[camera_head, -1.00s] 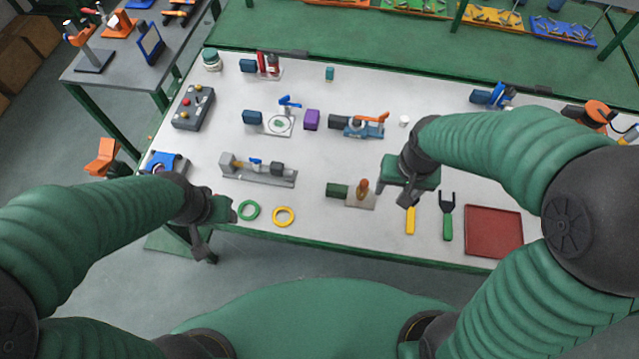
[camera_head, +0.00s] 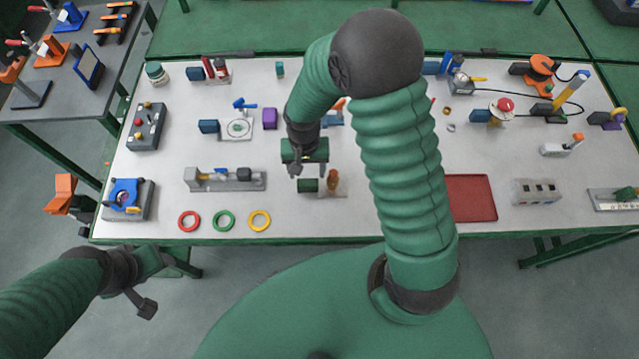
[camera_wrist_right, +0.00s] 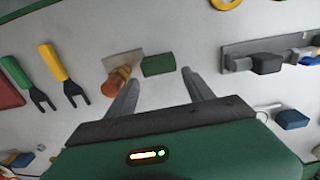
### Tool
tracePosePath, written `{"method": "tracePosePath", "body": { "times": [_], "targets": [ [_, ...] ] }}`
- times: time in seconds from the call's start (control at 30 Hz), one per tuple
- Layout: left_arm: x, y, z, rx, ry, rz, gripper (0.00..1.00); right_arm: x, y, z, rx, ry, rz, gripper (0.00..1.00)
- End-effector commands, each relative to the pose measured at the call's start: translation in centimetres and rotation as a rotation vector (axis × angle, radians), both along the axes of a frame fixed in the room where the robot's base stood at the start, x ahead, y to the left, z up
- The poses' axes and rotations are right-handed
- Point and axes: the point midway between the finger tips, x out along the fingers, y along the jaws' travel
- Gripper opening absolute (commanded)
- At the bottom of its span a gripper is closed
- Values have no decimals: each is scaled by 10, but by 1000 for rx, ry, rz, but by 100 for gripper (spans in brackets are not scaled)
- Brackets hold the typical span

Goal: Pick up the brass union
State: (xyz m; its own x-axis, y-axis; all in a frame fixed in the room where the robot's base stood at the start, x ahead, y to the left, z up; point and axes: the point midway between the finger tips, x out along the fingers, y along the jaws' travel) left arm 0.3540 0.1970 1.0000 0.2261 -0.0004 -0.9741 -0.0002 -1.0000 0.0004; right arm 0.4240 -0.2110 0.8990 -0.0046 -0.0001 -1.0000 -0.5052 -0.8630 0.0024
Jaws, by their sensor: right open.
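My right gripper (camera_head: 309,169) is open and empty, just behind and above this fixture. Its fingers also show apart in the right wrist view (camera_wrist_right: 160,93). My left gripper (camera_head: 158,284) is open and empty, off the table's front left edge.
Red (camera_head: 189,221), green (camera_head: 224,220) and yellow (camera_head: 259,220) rings lie near the front edge. A grey vise-like fixture (camera_head: 225,180) stands left of my right gripper, and a red tray (camera_head: 471,198) lies to the right. My right arm hides part of the table.

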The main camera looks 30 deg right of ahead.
Motion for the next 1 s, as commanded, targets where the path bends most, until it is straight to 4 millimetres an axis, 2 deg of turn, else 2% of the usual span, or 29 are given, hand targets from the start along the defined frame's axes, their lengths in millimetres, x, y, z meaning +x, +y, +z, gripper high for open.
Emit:
{"method": "tracePosePath", "body": {
  "times": [0.17, 0.33, 0.43, 0.6, 1.0],
  "targets": [
    [0, 0, 2, 0, 0, 0, 51, -5, 3, -20, 1, 3, 1, 61],
    [0, 0, 3, 0, 0, 0, 51, -8, 6, -51, 0, 2, -1, 61],
    [0, 0, 3, 0, 0, 0, 51, -7, 5, -57, -1, -1, 0, 61],
    [0, 0, 3, 0, 0, 0, 51, -7, 5, -57, 0, -2, 0, 61],
    [0, 0, 3, 0, 0, 0, 51, -7, 6, -56, 0, -2, 0, 10]
  ]
}}
